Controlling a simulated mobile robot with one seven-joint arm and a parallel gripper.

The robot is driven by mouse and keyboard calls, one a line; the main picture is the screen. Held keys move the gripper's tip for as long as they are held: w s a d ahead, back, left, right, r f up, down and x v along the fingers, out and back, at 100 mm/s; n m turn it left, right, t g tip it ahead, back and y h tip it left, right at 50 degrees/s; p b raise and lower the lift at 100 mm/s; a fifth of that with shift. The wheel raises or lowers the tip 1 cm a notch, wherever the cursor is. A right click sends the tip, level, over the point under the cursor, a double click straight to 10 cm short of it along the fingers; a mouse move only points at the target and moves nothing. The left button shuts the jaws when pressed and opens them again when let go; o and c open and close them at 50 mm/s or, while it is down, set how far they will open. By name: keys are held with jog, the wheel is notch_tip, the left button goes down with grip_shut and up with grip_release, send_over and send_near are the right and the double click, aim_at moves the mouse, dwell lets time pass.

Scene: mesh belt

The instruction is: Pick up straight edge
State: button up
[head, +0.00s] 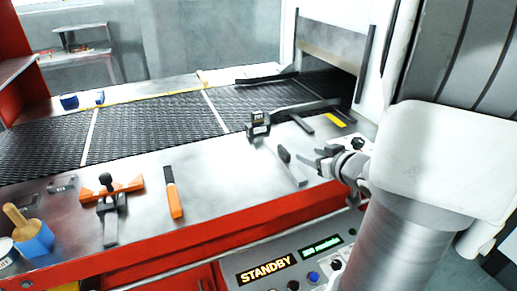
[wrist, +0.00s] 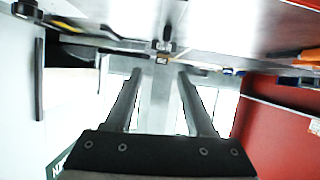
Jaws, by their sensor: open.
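My gripper (head: 322,160) is open beside the front right edge of the metal table. In the wrist view its two fingers (wrist: 160,73) are spread, with no object held between them. No object is plainly marked as the straight edge. A long thin grey bar (head: 305,107) at the right end of the belt has that shape, but I cannot tell for sure. A tool with a dark head and a pale strip (head: 293,168) lies just left of my gripper, apart from it. The wrist view is tilted and washed out.
A black mesh belt (head: 150,122) runs behind the metal table (head: 225,170). An orange-handled tool (head: 173,195), an orange crosspiece with a black knob (head: 107,186) and a blue pot (head: 33,240) stand left. A small block (head: 258,128) stands near the belt. A control panel (head: 290,265) is below.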

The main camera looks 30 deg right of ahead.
aim_at(288, 154)
jog(key=b+x, duration=0.1)
jog(key=x, duration=0.2)
jog(key=f+b+x, duration=0.1)
jog(key=x, duration=0.3)
jog(key=s+f+b+x, duration=0.1)
jog(key=x, duration=0.2)
jog(key=shift+w+a+f+b, duration=0.15)
jog(key=shift+w+f+b, duration=0.1)
jog(key=shift+b, duration=0.1)
jog(key=shift+a+b+x, duration=0.15)
jog(key=shift+b+x, duration=0.25)
jog(key=shift+x, duration=0.95)
jog(key=shift+a+b+x, duration=0.2)
jog(key=shift+b+x, duration=0.15)
jog(key=shift+x, duration=1)
jog(key=shift+r, duration=0.2)
grip_shut()
